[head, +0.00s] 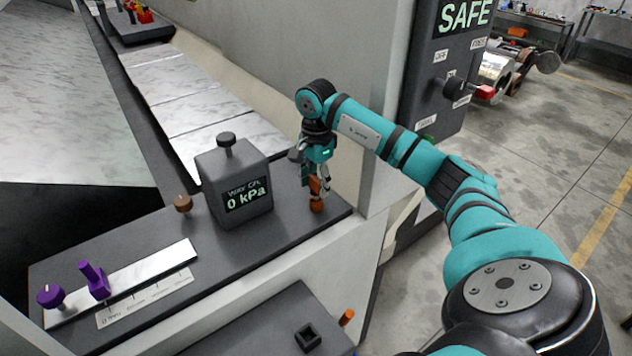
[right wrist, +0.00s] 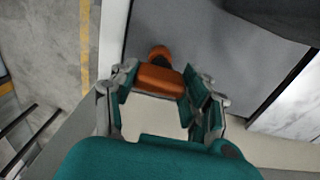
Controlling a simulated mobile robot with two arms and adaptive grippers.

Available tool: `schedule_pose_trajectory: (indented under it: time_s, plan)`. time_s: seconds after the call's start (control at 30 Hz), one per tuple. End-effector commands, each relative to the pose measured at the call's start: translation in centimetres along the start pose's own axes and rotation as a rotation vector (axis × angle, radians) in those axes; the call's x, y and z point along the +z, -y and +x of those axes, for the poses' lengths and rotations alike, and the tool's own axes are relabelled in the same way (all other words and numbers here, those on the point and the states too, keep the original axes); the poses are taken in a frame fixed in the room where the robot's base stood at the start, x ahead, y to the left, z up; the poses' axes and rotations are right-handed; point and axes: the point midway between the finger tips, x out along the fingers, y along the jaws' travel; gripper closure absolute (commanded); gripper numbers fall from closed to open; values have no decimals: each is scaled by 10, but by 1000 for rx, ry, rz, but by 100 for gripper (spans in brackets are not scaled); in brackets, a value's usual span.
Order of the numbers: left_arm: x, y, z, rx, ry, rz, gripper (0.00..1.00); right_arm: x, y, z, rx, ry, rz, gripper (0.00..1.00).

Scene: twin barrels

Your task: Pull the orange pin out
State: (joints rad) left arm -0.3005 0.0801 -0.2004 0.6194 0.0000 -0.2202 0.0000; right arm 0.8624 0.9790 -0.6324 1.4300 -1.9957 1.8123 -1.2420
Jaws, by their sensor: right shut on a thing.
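The orange pin (head: 316,205) stands at the right end of the dark console top, right of the grey gauge box. My right gripper (head: 317,176) points down over it and is shut on its upper part. In the right wrist view the orange pin's block-shaped head (right wrist: 160,81) lies between the two fingers, with a rounded orange part beyond it. Whether the pin's lower end is still seated in the console is hard to tell. My left gripper is not in view.
The gauge box (head: 234,185) reads 0 kPa, close to the left. A brown knob (head: 183,204) and purple handles (head: 95,279) stand further left. A small orange peg (head: 346,317) shows by the lower panel. A dark SAFE panel (head: 440,70) rises behind my right arm.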

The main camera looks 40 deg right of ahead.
Motion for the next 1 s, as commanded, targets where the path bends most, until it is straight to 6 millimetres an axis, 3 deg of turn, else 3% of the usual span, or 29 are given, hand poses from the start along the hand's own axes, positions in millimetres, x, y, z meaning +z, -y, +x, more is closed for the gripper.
schedule_pose_trajectory:
  time_s: [1.0]
  plan:
    - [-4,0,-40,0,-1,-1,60,0,0,-54,0,0,0,97]
